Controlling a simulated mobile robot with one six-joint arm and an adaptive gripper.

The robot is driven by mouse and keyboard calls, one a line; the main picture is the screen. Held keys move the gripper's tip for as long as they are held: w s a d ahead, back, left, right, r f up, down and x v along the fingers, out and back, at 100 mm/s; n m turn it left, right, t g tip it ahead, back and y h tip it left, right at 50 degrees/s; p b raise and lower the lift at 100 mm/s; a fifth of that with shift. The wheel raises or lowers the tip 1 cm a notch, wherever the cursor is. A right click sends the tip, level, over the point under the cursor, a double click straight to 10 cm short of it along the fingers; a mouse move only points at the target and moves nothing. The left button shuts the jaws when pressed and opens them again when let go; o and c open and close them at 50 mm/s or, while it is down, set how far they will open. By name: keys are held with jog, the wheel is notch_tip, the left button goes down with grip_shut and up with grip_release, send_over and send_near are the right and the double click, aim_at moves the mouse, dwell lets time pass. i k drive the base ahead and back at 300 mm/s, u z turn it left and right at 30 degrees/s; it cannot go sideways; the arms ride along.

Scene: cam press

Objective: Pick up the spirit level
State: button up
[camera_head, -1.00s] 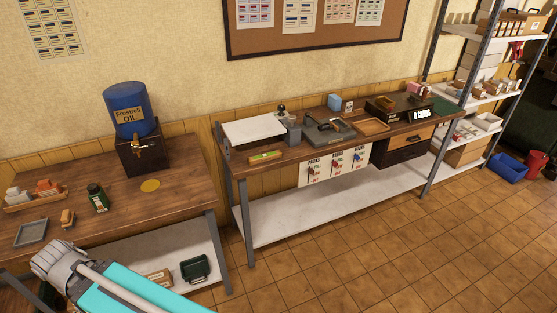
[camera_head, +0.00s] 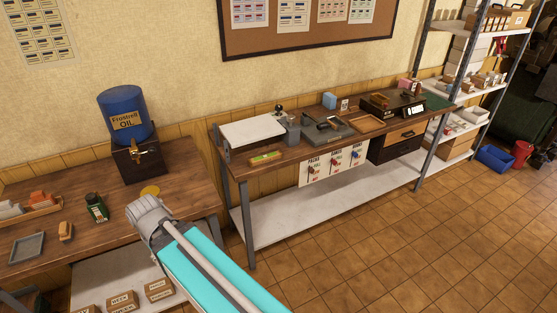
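The spirit level (camera_head: 266,158) appears to be the small yellow-green bar lying flat on the near left part of the wooden workbench (camera_head: 243,171). My arm, with a grey joint and a turquoise link, reaches in from the bottom of the head view, in front of the left table's right end. It is apart from the bar, to its left and nearer to me. My gripper itself does not show in this view.
The left table (camera_head: 111,238) carries a blue oil drum (camera_head: 124,118), a dark green can (camera_head: 96,207) and a grey tray (camera_head: 27,247). Behind the bar are a white plate (camera_head: 253,131) and a grey cup (camera_head: 292,134). Tiled floor (camera_head: 350,255) lies clear in front of the workbench.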

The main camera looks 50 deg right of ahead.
aim_at(265, 159)
jog(key=z, duration=0.75)
jog(key=k, duration=0.95)
jog(key=z, duration=0.1)
jog(key=i, duration=0.8)
jog(key=u, duration=0.05)
